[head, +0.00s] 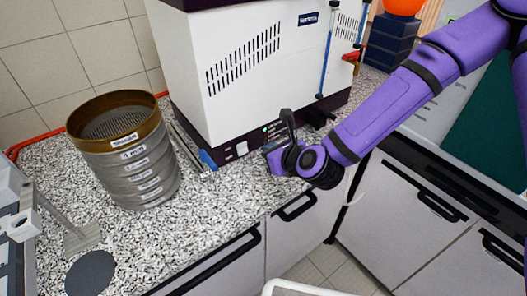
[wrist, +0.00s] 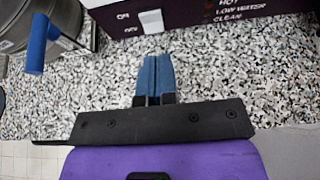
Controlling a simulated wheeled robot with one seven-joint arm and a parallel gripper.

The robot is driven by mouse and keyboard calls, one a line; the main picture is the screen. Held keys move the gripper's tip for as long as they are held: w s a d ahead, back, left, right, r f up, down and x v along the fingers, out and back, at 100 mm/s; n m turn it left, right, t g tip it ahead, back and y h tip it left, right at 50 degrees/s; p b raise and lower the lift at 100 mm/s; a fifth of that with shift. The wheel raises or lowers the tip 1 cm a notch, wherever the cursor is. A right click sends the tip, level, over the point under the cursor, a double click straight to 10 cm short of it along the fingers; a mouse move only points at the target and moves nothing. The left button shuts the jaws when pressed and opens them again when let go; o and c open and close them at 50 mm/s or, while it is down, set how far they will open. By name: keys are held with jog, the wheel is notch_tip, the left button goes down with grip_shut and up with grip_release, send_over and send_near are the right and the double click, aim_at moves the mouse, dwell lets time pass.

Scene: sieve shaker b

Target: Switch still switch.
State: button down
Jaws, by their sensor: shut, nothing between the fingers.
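The still (head: 235,75) is a white vented box on a dark base at the back of the counter. Its switch (head: 241,148) is a small pale rocker on the front of that base. In the wrist view the switch (wrist: 151,20) sits just beyond my fingertips, beside the ON and OFF lettering. My gripper (head: 268,150) is low over the counter in front of the base, to the right of the switch in the head view. In the wrist view its blue fingers (wrist: 155,65) are together and empty, with a small gap seen before the switch. Which way the rocker is tilted I cannot tell.
A stack of sieves (head: 130,165) stands on the speckled counter (head: 215,205) at the left. A blue-ended bar (head: 207,159) lies close to the still's front left. A small green light (head: 265,129) shows on the base. Dark blue boxes (head: 390,40) stand at back right.

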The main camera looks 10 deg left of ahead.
jog(key=shift+r+v, duration=0.15)
jog(key=shift+v, duration=0.8)
jog(key=shift+r+v, duration=0.15)
jog(key=shift+v, duration=0.8)
jog(key=shift+w+a, duration=0.1)
jog(key=shift+w, duration=0.05)
jog(key=w+d+r+n+g+h, duration=0.1)
jog(key=d+r+n+h, duration=0.3)
jog(key=d+r+n, duration=0.45)
jog(key=d+r+n+h, duration=0.3)
jog(key=d+r+n, duration=0.2)
jog(key=d+n, duration=0.65)
jog(key=s+d+r+n+g+h, duration=0.1)
jog(key=s+d+r+n, duration=0.2)
jog(key=s+d+r, duration=0.3)
jog(key=s+d+r+n+h, duration=0.1)
jog(key=s+d+r+n, duration=0.2)
jog(key=s+d+r, duration=0.4)
jog(key=s+d, duration=0.5)
jog(key=shift+d+g+h, duration=0.3)
jog(key=shift+g, duration=0.1)
